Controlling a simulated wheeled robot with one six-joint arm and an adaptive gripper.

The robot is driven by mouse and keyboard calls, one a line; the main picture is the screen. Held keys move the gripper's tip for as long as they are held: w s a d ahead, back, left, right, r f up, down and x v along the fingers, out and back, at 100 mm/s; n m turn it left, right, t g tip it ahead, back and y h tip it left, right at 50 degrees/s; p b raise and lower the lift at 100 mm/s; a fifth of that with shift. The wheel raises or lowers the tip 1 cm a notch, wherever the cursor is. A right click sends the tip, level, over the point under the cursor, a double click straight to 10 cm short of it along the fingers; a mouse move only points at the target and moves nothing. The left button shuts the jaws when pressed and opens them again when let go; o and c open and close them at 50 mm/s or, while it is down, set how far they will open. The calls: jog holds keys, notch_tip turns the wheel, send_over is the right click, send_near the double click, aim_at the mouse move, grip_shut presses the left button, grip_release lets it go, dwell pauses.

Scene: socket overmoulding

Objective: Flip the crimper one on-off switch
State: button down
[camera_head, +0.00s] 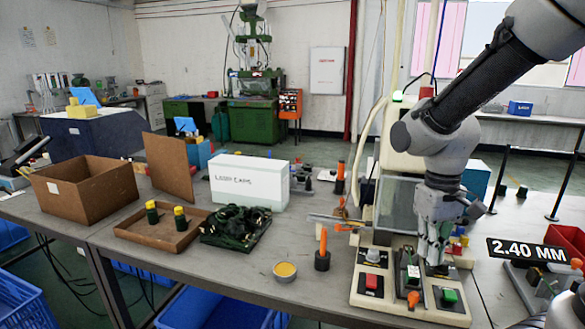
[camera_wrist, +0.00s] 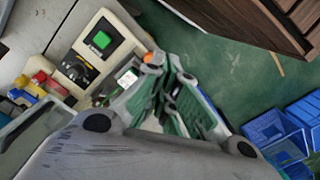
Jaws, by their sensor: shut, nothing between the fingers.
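The crimper's beige control base (camera_head: 365,304) sits at the table's front edge, right of centre. It carries a red button (camera_head: 372,284), a green button (camera_head: 449,297) and, between them, a switch with a small pale plate and an orange-tipped part (camera_head: 413,299). My gripper (camera_head: 432,262) points down over the base, just behind and between the switch and the green button. Its fingers are shut and empty. In the wrist view, the fingers (camera_wrist: 176,95) lie beside the pale switch plate (camera_wrist: 127,78); the green button (camera_wrist: 102,40) is to the upper left. Contact cannot be told.
An orange-topped black tool (camera_head: 322,255) and a small yellow cup (camera_head: 285,270) stand left of the base. A clear guard (camera_head: 398,205) rises behind it. A 2.40 MM sign (camera_head: 527,250) is at the right. Blue crates (camera_wrist: 270,130) are on the floor.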

jog(key=s+d+r+m+t, duration=0.2)
jog(key=s+d+r+t, duration=0.3)
jog(key=r, duration=0.6)
jog(key=s+d, duration=0.2)
jog(key=s, duration=0.1)
jog(key=shift+s+d+r+m, duration=0.2)
jog(key=shift+s+d+m, duration=0.05)
jog(key=shift+d+m, duration=0.15)
jog(key=shift+a, duration=0.1)
jog(key=w+a+f+n+g, duration=0.2)
jog(key=w+a+f+n, duration=0.5)
jog(key=w, duration=0.4)
jog(key=w+a+f+n+g, duration=0.2)
jog(key=w+a+f+n, duration=0.4)
jog(key=w+a, duration=0.3)
jog(key=shift+w+f+n, duration=0.4)
jog(key=shift+w+n, duration=0.3)
jog(key=shift+w, duration=0.25)
jog(key=shift+f, duration=0.1)
